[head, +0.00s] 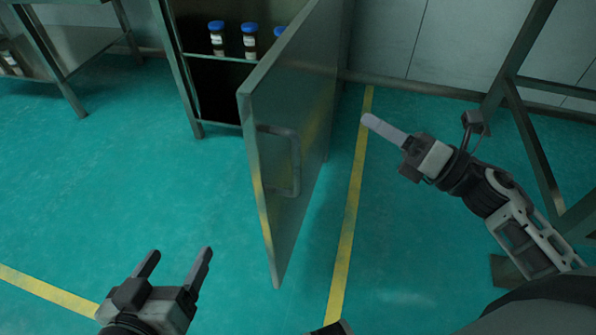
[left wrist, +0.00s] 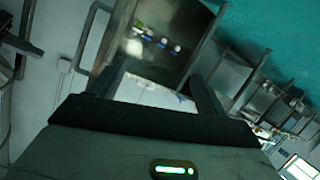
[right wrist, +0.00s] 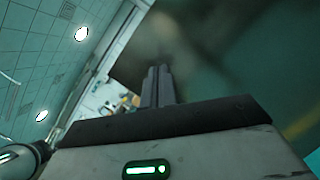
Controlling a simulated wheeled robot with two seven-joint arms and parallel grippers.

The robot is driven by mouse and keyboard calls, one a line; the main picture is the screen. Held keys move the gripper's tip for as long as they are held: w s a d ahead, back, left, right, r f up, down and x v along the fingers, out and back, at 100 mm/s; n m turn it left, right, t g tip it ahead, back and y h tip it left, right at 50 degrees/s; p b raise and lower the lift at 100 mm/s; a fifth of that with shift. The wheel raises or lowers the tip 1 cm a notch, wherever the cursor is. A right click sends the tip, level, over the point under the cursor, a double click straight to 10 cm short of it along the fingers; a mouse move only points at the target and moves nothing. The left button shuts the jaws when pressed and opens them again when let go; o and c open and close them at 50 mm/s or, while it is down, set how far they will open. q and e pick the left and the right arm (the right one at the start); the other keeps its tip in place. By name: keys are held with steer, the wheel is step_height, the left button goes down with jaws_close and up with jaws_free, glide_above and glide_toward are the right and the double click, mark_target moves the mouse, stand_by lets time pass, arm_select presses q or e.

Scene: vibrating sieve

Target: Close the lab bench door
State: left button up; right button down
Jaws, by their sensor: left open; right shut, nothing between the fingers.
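The grey metal lab bench door (head: 290,120) stands wide open in the head view, swung out from the cabinet toward me. Its bar handle (head: 295,160) is on the face turned to the right. My right gripper (head: 372,121) is shut and empty, to the right of the door and apart from it. My left gripper (head: 180,258) is open and empty, low in the view and left of the door. The open cabinet (head: 215,95) shows shelves inside.
Blue-capped bottles (head: 249,42) stand on the cabinet shelf. A metal table frame (head: 525,130) is at the right, and another table (head: 60,65) is at the upper left. The green floor (head: 110,170) with yellow lines is clear left of the door.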

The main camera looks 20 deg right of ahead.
mark_target(285, 104)
step_height(285, 104, down, 4)
steer(key=s+n+g+y+b, duration=0.1)
steer(key=n+g+y+b, duration=0.3)
steer(key=n, duration=0.7)
steer(key=w+a+g+h+p, duration=0.1)
steer(key=w+a+h, duration=0.1)
steer(key=w+a, duration=0.6)
steer(key=a, duration=0.2)
steer(key=shift+a+f, duration=0.15)
steer(key=shift+a, duration=0.2)
steer(key=shift+w, duration=0.15)
